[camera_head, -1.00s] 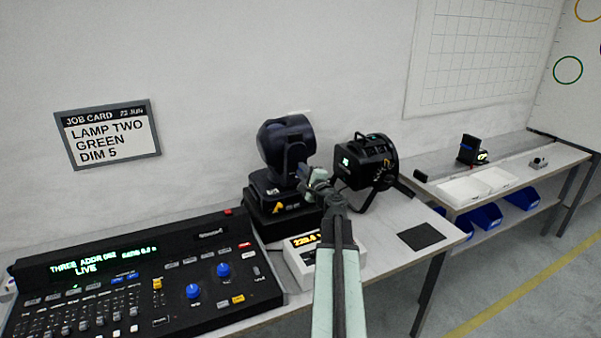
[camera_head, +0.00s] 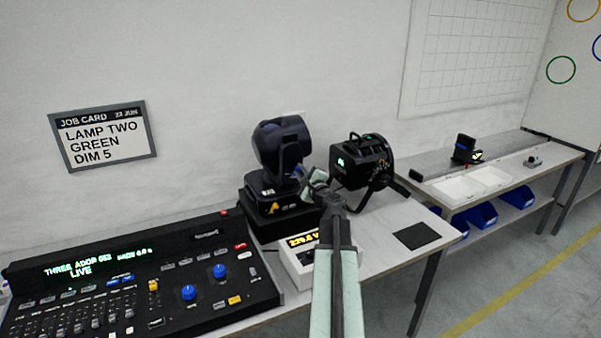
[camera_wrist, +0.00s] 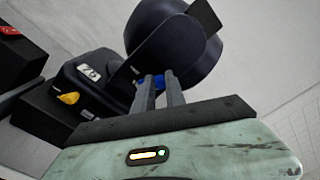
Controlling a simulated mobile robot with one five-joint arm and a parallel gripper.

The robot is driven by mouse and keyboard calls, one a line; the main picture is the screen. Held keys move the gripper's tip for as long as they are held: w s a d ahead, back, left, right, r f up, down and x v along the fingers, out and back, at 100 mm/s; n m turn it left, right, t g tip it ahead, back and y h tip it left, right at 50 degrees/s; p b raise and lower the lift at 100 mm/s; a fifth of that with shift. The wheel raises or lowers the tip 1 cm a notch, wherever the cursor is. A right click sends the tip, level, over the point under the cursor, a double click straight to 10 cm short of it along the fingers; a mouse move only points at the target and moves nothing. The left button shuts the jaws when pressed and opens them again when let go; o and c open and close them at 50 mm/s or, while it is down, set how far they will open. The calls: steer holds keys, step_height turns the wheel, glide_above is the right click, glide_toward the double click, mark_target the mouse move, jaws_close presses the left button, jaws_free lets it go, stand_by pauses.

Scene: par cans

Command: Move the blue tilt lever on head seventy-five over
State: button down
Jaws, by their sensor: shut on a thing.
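The dark moving head (camera_head: 281,142) stands on a black case on the bench. In the wrist view the head (camera_wrist: 165,40) fills the upper middle, with a small white tag reading 75 (camera_wrist: 88,71) and a yellow lever (camera_wrist: 69,98) on its base. The blue tilt lever (camera_wrist: 160,82) shows as a small blue piece between my fingers. My gripper (camera_wrist: 159,84) is shut on it; the fingers hide most of the lever.
A black par can (camera_head: 362,162) stands close to the right of my gripper. A white meter box (camera_head: 300,262) sits below my arm. A lighting console (camera_head: 140,280) is at the left. A dark mat (camera_head: 416,235) lies on the bench at the right.

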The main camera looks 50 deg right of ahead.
steer(key=c, duration=1.4)
jaws_free()
steer(key=shift+w+f, duration=0.15)
steer(key=shift+f, duration=0.1)
steer(key=shift+r, duration=0.1)
steer(key=v, duration=0.7)
steer(key=shift+s+a, duration=0.1)
steer(key=shift+s, duration=0.3)
